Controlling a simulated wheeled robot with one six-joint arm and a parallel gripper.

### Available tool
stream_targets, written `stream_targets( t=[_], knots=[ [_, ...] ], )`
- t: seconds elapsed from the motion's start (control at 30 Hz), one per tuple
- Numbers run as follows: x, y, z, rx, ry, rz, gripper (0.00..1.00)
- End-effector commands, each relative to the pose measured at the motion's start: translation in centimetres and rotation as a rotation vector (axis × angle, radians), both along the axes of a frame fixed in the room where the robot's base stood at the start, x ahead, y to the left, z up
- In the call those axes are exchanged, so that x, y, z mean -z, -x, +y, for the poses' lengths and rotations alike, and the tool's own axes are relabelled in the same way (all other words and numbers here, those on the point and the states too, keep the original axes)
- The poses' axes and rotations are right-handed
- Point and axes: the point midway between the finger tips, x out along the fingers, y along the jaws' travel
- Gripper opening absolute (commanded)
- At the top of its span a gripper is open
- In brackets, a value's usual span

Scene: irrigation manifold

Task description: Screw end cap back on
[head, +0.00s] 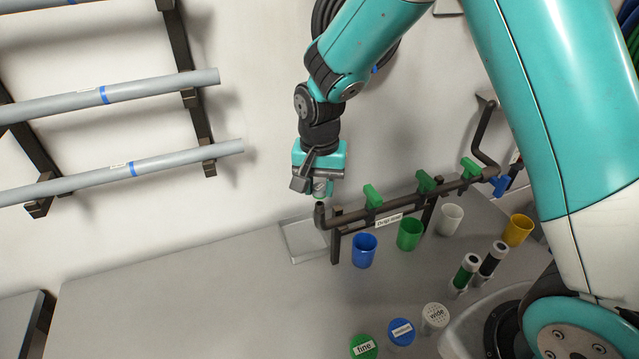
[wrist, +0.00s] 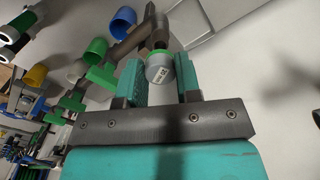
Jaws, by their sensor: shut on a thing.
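The end cap (wrist: 160,72) is a grey cylinder with a small white label and a green band at its far side. It sits between the two teal fingers of my gripper (wrist: 158,80), which is shut on it. In the wrist view the cap lines up with the dark open end of the manifold pipe (wrist: 155,38); I cannot tell whether they touch or are threaded together. In the head view my gripper (head: 319,187) points down just above the upturned left end of the manifold pipe (head: 320,215). The cap is mostly hidden there by the fingers.
Green valve handles (head: 373,196) stand along the pipe. A blue cup (head: 364,250), a green cup (head: 410,234), a white cup (head: 450,218) and a yellow cup (head: 517,230) stand before it. A clear tray (head: 302,242) lies left of the pipe end. The left bench is clear.

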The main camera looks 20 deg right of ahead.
Motion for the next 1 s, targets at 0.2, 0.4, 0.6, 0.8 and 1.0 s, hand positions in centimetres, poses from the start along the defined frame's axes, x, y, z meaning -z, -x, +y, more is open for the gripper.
stream_targets(
  t=[0.2, 0.4, 0.6, 0.8, 1.0],
  knots=[
    [0.3, 0.0, 0.0, 0.0, 0.0, 0.0, 0.04],
    [0.8, 0.0, 0.0, 0.0, 0.0, 0.0, 0.04],
    [1.0, 0.0, 0.0, 0.0, 0.0, 0.0, 0.04],
    [1.0, 0.0, 0.0, 0.0, 0.0, 0.0, 0.04],
    [1.0, 0.0, 0.0, 0.0, 0.0, 0.0, 0.04]
  ],
)
